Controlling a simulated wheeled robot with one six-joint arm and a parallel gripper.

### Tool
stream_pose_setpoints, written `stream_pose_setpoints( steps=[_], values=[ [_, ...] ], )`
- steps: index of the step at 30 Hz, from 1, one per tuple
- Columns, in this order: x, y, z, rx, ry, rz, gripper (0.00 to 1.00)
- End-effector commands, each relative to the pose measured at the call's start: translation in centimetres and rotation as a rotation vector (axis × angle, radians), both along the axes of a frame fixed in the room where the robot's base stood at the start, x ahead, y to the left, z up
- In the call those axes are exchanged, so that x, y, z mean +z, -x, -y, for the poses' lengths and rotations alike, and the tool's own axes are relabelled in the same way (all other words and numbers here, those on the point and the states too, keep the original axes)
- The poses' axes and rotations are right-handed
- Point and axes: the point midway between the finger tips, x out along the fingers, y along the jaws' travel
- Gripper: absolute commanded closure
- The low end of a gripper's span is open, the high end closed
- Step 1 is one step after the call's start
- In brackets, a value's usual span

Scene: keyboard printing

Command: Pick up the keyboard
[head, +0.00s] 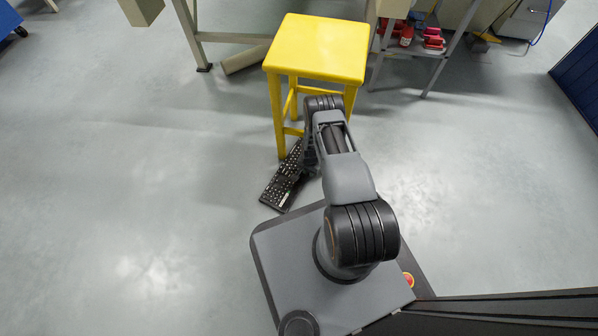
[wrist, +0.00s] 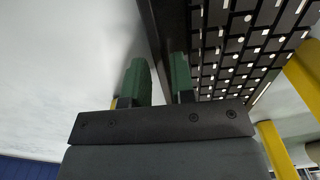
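The black keyboard (head: 280,192) with white key marks shows in the head view beside the yellow stool's near leg. Its upper part is partly hidden by my arm. In the wrist view the keyboard (wrist: 240,45) fills the upper right, with its keys in sight and its long dark edge running down between my fingers. My gripper (wrist: 160,78) has two green-padded fingers set close together, one on each side of this edge. In the head view my gripper is mostly hidden behind my arm.
The yellow stool (head: 318,48) stands right by my arm, its legs close to the keyboard. A grey shelf (head: 440,52) with red items stands behind to the right, and a workbench leg (head: 190,35) at the back left. The floor on the left is clear.

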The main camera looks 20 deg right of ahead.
Motion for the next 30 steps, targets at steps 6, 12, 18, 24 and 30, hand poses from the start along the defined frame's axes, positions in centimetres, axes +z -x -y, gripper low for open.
stream_pose_setpoints(
  steps=[6,12,18,24,30],
  values=[
    [-1.25,-0.02,0.0,0.0,0.0,0.0,0.77],
    [-1.19,0.01,0.0,0.0,0.0,0.0,0.85],
    [-1.19,0.02,-0.01,0.0,0.0,0.0,1.0],
    [-1.19,0.02,-0.01,0.0,-0.001,-0.001,1.0],
    [-1.13,-0.04,0.0,0.0,0.001,0.001,1.0]
  ],
)
